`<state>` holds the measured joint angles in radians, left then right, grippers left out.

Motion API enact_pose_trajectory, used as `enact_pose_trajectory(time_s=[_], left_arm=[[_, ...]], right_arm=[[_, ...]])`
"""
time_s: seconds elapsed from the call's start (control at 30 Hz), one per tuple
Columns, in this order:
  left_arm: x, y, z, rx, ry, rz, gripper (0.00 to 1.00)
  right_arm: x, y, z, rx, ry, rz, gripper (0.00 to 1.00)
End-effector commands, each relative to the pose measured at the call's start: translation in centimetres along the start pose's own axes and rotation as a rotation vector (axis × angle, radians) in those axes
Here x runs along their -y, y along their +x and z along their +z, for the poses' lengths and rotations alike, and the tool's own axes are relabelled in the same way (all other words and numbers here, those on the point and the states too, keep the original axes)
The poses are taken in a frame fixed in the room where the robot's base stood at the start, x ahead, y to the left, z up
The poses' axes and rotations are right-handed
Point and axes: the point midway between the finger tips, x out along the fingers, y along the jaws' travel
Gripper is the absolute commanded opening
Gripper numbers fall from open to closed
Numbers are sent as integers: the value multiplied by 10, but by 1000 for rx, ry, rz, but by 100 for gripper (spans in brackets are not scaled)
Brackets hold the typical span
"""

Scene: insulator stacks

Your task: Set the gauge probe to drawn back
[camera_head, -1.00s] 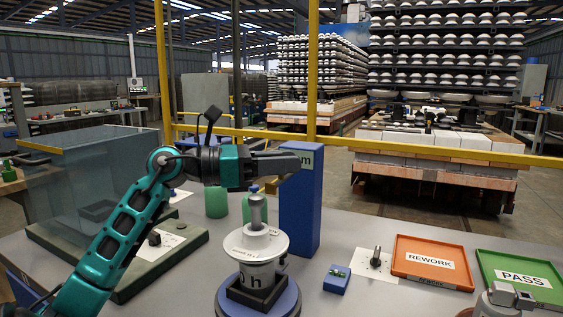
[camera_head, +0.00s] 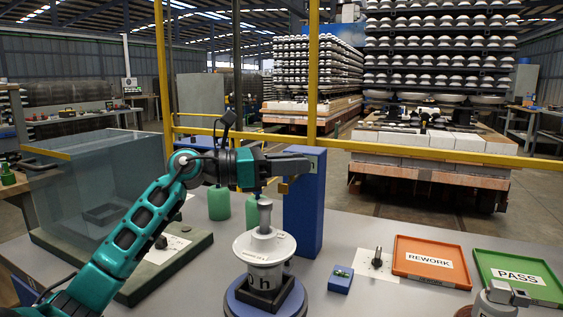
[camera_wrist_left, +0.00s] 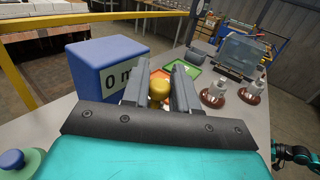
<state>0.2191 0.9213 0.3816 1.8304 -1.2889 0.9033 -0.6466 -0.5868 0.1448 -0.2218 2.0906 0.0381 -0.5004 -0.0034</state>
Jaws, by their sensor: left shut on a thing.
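The gauge is a blue box-shaped post (camera_head: 305,215) with a white face; in the left wrist view the post (camera_wrist_left: 98,66) reads "0 m", the rest hidden by a finger. My left gripper (camera_head: 300,165) is at the top of this post. In the left wrist view my left gripper (camera_wrist_left: 159,84) has its two grey fingers shut on a round gold knob (camera_wrist_left: 159,91). A small brass-coloured part (camera_head: 284,186) shows below the gripper in the head view. To its lower left, a white insulator (camera_head: 265,247) with a grey pin on top stands in a dark cradle on a blue round base.
Green cylinders (camera_head: 218,203) stand behind the insulator. A glass-walled box (camera_head: 95,185) is at the left. The orange REWORK tray (camera_head: 433,280) and green PASS tray (camera_head: 480,268) lie at the right. A teal arm of mine (camera_wrist_left: 300,156) shows at the wrist view's right edge.

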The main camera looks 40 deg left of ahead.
Motion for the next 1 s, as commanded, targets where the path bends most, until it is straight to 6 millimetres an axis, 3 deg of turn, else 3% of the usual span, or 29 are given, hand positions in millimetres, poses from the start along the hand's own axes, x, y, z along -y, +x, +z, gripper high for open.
enact_pose_trajectory(time_s=[0.37, 0.4, 0.57, 1.0], left_arm=[[-5, 3, 1, 1, 6, 9, 0], [-5, 3, 1, 1, 6, 9, 32], [-5, 3, 1, 0, 5, 8, 47], [-5, 3, 0, 0, 4, 9, 48]], right_arm=[[-3, 0, 6, 10, -7, 5, 43], [-4, 0, 6, 11, -8, 5, 43], [-4, 0, 5, 10, -10, 5, 43], [-3, -1, 3, 5, -7, 4, 43]])
